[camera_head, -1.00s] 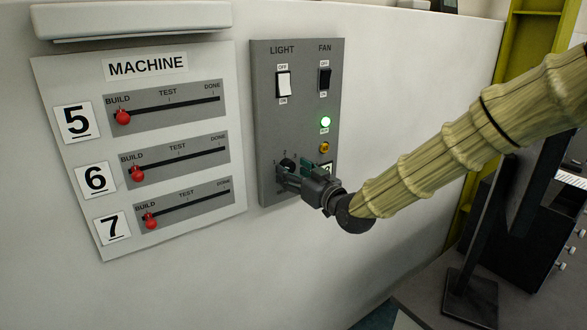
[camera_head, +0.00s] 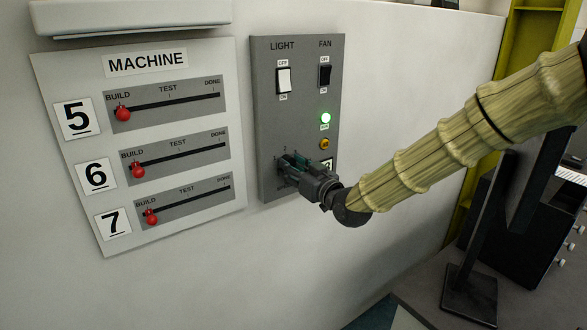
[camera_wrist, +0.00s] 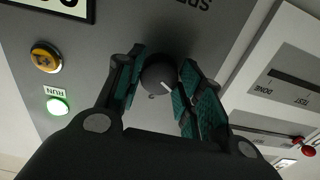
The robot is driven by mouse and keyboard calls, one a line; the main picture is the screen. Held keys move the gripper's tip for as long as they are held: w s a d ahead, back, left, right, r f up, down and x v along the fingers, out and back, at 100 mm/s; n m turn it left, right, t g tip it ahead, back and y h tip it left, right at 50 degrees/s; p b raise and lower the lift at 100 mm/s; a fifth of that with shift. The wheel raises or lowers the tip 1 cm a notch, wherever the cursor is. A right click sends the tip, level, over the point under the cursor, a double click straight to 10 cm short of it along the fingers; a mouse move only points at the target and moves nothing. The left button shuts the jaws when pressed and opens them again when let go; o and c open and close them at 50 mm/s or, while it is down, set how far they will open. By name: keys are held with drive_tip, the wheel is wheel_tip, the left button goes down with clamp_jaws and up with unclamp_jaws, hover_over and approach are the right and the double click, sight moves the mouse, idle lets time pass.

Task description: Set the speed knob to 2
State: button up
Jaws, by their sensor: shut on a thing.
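The speed knob (camera_wrist: 158,74) is a round dark knob with a white pointer line, seen between my fingers in the wrist view. The line slants toward the lower right of that picture. A small digit below the knob is too small to read surely. My gripper (camera_wrist: 161,80) has its green-padded fingers on either side of the knob, shut on it. In the head view my gripper (camera_head: 287,164) is at the lower part of the grey control panel (camera_head: 264,120). It hides the knob and most of its scale there; small digits 1 and 2 show above the fingers.
Above are the LIGHT switch (camera_head: 284,81), the FAN switch (camera_head: 325,77), a lit green RUN lamp (camera_head: 325,118) and a yellow button (camera_head: 324,144). The MACHINE board (camera_head: 220,112) with red sliders is on the left. A monitor (camera_head: 490,190) stands at the right.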

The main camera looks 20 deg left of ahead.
drive_tip(key=shift+f, duration=0.1)
drive_tip(key=m+b, duration=0.4)
drive_tip(key=m, duration=0.7)
drive_tip(key=shift+b, duration=0.3)
drive_tip(key=shift+s+m, duration=0.1)
drive_tip(key=shift+m, duration=0.3)
drive_tip(key=o, duration=1)
drive_tip(key=v, duration=1.2)
drive_tip(key=shift+s, duration=0.1)
